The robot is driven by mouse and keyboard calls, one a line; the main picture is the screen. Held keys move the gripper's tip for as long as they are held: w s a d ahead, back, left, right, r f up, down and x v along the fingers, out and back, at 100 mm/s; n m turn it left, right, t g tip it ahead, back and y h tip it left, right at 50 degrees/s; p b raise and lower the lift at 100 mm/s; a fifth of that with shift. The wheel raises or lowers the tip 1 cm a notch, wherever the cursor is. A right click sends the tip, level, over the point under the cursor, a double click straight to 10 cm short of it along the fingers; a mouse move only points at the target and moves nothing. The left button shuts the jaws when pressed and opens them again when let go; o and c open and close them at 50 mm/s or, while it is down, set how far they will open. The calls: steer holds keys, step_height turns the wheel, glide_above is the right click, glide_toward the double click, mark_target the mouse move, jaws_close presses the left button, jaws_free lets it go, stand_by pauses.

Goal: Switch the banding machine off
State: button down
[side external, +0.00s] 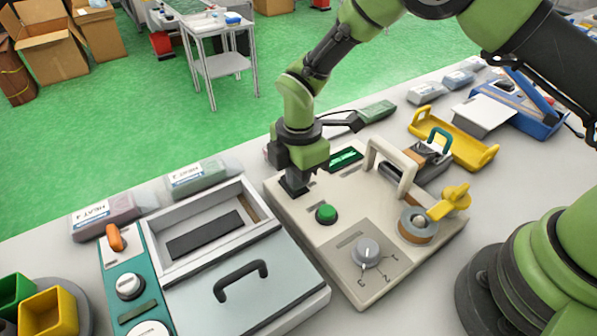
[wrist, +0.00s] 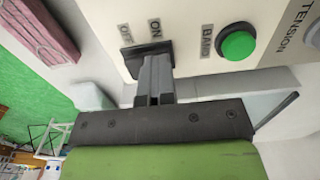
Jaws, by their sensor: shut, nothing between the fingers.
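The banding machine (side external: 340,222) is a beige box in the middle of the bench. It has a green button (side external: 326,214), labelled BAND in the wrist view (wrist: 238,44), and a grey tension dial (side external: 366,252). Its black power switch (wrist: 131,58) sits below the OFF and ON labels. My gripper (wrist: 156,62) is shut and empty, pointing at the switch, with its fingertips at the ON-side half. They look to be touching or very close; I cannot tell which. The fingers partly hide the switch, so its tilt is unclear. In the side view my gripper (side external: 294,184) is low over the machine's back left corner.
A heat sealer (side external: 205,262) with a black handle and an orange switch stands close on the left. On the machine's right are a beige arch (side external: 392,160), a tape roll (side external: 416,224) and a yellow knob (side external: 450,201). A yellow tray (side external: 470,152) lies behind them.

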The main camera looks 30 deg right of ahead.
steer(key=shift+f, duration=0.15)
steer(key=shift+w+r, duration=0.3)
steer(key=shift+w, duration=0.45)
steer(key=shift+r, duration=0.1)
step_height(320, 180, up, 14)
steer(key=s, duration=0.2)
steer(key=shift+s+f, duration=0.2)
steer(key=shift+s, duration=0.15)
steer(key=shift+r, duration=0.1)
